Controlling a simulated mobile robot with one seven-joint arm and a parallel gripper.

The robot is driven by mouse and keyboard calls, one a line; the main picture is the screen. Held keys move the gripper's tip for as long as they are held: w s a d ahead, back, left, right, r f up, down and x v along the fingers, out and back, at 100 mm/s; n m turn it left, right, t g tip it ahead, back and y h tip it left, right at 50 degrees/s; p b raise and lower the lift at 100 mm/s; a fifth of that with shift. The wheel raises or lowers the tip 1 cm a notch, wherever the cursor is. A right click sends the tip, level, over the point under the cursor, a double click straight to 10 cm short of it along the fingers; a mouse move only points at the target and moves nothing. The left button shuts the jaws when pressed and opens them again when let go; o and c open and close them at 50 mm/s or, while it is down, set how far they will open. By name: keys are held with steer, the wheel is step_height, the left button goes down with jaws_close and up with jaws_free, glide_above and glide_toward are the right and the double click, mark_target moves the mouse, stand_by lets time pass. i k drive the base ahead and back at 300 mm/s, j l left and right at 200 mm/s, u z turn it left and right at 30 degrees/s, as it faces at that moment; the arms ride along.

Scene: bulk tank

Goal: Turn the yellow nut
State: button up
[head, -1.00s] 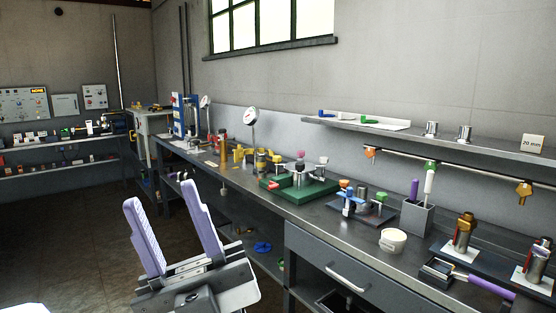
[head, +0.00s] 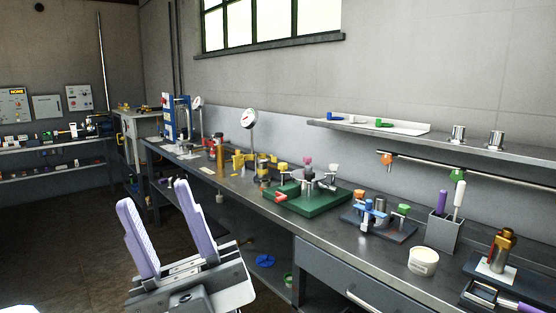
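My gripper (head: 153,194) is in the lower left of the head view, its two purple-padded fingers apart with nothing between them. It is in front of the bench and apart from everything on it. A green fixture (head: 282,205) on the bench carries a grey hub with arms ending in coloured knobs. One small yellow piece (head: 283,165) stands at its back left; it may be the yellow nut, but its shape is too small to tell. Other yellow parts (head: 239,161) stand further left on the bench, so I cannot tell which is the nut.
A long grey workbench (head: 325,241) runs along the wall. A blue clamp on a dark plate (head: 379,230), a white tub (head: 423,262) and a grey tool holder (head: 444,232) stand right of the fixture. A shelf (head: 470,147) overhangs the bench. The floor (head: 60,225) at left is clear.

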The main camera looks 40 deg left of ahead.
mark_target(283, 166)
steer(key=i+j, duration=0.15)
steer(key=j, duration=0.6)
steer(key=i+j+z, duration=0.1)
steer(key=j, duration=0.7)
steer(key=i+j, duration=0.1)
steer(key=j, duration=0.65)
steer(key=i+j+z, duration=0.1)
steer(key=j, duration=0.7)
